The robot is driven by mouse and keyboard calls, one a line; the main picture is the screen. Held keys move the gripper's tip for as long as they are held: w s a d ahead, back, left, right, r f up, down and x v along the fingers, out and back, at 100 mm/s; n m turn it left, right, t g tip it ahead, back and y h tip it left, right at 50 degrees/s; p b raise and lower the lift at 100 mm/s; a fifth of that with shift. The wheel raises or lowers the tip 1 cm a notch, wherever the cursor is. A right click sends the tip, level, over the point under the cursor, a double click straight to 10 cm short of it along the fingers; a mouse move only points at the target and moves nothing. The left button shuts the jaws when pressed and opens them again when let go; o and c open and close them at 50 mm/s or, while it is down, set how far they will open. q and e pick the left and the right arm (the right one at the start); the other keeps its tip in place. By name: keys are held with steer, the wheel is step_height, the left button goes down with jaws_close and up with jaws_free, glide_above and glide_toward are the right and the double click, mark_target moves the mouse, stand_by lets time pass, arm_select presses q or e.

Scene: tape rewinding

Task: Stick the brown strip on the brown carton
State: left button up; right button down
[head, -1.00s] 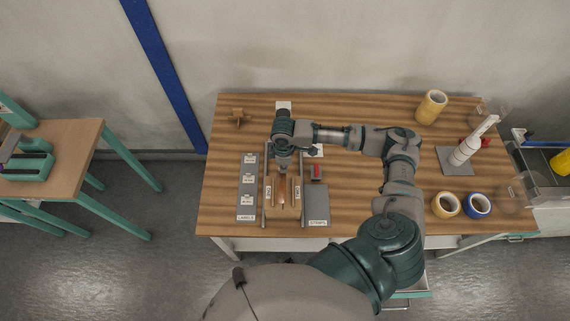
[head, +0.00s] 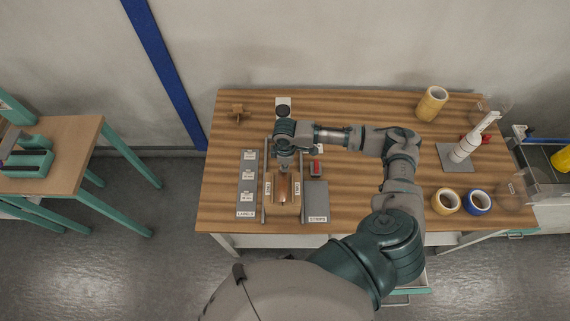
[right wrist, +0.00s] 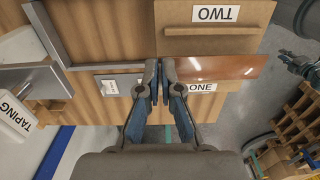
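The brown carton (head: 270,198) stands between two grey rails on the table, with flaps labelled ONE and TWO; its flap (right wrist: 270,15) also shows in the right wrist view. The shiny brown strip (head: 283,190) lies along the middle of the carton, over the seam between the flaps. In the right wrist view the strip (right wrist: 225,67) runs rightward from my fingertips. My right gripper (right wrist: 160,72) is at the strip's far end, fingers almost together, and I see nothing clearly pinched between them. The strip's end at the fingers is hidden. My left gripper is out of view.
A grey LABELS panel (head: 247,183) lies left of the carton and a grey STRIPS panel (head: 315,200) with a red block (head: 316,166) right of it. Tape rolls (head: 445,202) and a white-handled stand (head: 460,153) are at the right. The table's front right is partly clear.

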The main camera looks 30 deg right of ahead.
steer(key=shift+f, duration=0.2)
steer(key=shift+f, duration=0.5)
steer(key=shift+f, duration=0.15)
stand_by(0.3)
steer(key=shift+f+p, duration=0.3)
steer(key=shift+p, duration=0.15)
steer(key=c, duration=1)
jaws_free()
